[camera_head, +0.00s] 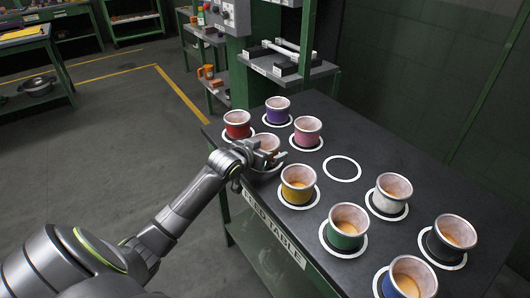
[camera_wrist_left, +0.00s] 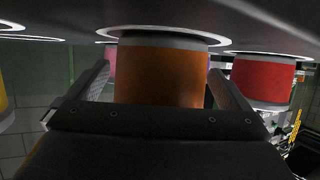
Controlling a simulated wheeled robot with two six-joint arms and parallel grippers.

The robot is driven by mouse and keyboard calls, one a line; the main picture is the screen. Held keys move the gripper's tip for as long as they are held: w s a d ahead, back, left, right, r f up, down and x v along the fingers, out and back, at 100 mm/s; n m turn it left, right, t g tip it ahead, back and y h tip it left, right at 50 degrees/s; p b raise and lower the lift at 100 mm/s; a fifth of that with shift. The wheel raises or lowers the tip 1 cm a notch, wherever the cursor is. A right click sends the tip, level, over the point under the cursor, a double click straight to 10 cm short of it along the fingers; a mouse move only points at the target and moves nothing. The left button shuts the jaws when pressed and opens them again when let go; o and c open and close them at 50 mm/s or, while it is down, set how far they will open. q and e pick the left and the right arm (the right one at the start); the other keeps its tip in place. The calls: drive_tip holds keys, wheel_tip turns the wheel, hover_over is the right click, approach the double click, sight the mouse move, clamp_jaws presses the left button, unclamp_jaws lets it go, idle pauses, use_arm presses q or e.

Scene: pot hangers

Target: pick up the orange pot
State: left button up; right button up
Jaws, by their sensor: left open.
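The orange pot (camera_head: 267,141) stands on the dark table, mostly hidden behind my left gripper (camera_head: 266,158) in the head view. Its pale rim and inside show. My left gripper is open, with one finger on each side of the pot. A gap shows beside the pot at each finger. My right gripper is in neither view.
A red pot (camera_head: 237,121) stands close by, with purple (camera_head: 277,107) and pink (camera_head: 307,130) pots behind. Yellow (camera_head: 298,180), green (camera_head: 346,222), white (camera_head: 391,190), black (camera_head: 452,234) and blue (camera_head: 411,274) pots stand nearer. One white ring (camera_head: 342,157) is empty.

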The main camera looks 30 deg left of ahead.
use_arm(q)
drive_tip(key=shift+w, duration=0.1)
drive_tip(key=c, duration=1.1)
wheel_tip(320, 180, up, 10)
drive_tip(key=s+d+r+m+g+h+p, duration=0.2)
drive_tip(key=s+d+m+g+h+p, duration=0.35)
drive_tip(key=s+d+m+h, duration=1)
drive_tip(key=w+a+n+t+y+b, duration=0.1)
drive_tip(key=w+a+n+t+y, duration=0.1)
drive_tip(key=w+a+n+y, duration=0.3)
drive_tip(key=w+a+f+n+t+y+b, duration=0.1)
drive_tip(key=w+a+n+y+b, duration=0.1)
drive_tip(key=w+a+n+y, duration=0.3)
drive_tip(key=w+a+f+n+t+y+b, duration=0.1)
drive_tip(key=w+a+n+t+y, duration=0.1)
drive_tip(key=w+a+n+y, duration=0.3)
drive_tip(key=shift+w+a+n+t+y+b, duration=0.25)
drive_tip(key=shift+t+b, duration=0.1)
